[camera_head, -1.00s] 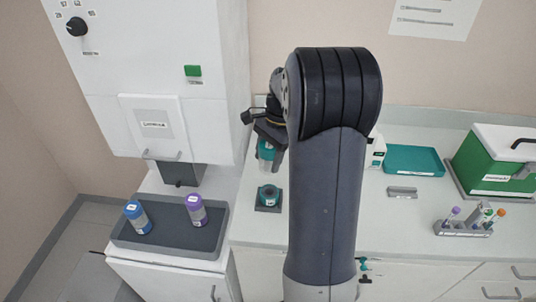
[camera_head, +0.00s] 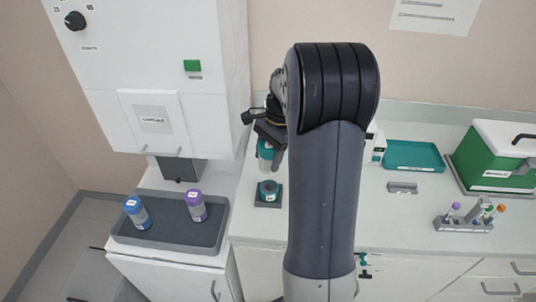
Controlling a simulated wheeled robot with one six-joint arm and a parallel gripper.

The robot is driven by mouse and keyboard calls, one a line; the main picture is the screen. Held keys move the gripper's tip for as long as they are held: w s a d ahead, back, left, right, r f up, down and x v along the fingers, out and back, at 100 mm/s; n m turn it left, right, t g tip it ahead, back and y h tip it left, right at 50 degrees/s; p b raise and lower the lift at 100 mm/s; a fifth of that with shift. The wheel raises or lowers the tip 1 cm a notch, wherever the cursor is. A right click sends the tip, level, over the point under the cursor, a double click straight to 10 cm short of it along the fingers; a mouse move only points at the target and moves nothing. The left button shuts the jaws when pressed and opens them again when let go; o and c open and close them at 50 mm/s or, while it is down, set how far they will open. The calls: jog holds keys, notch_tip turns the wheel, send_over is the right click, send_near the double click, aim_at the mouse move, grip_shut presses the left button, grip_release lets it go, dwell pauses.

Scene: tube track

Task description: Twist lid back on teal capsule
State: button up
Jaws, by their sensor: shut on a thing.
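My gripper (camera_head: 268,140) is partly hidden behind my arm. It is shut on a teal-and-clear capsule piece (camera_head: 265,155), which seems to be the lid part, held upright. Below it, the teal capsule base (camera_head: 268,190) stands in a dark square holder (camera_head: 268,203) on the white counter. A gap shows between the held piece and the base. The held piece is roughly above the base, slightly to its left in the picture.
A grey tray (camera_head: 170,243) at left holds a blue-topped capsule (camera_head: 137,213) and a purple-topped capsule (camera_head: 196,205). A white machine (camera_head: 150,80) stands behind it. At right are a teal tray (camera_head: 414,156), a green box (camera_head: 492,160) and a tube rack (camera_head: 463,225).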

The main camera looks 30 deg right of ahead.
jog(key=shift+f, duration=0.2)
jog(key=shift+f+b, duration=0.45)
jog(key=shift+f, duration=0.25)
jog(key=shift+f, duration=0.3)
dwell(0.4)
jog(key=shift+f+b, duration=1.75)
jog(key=shift+f, duration=0.9)
jog(key=shift+f, duration=0.5)
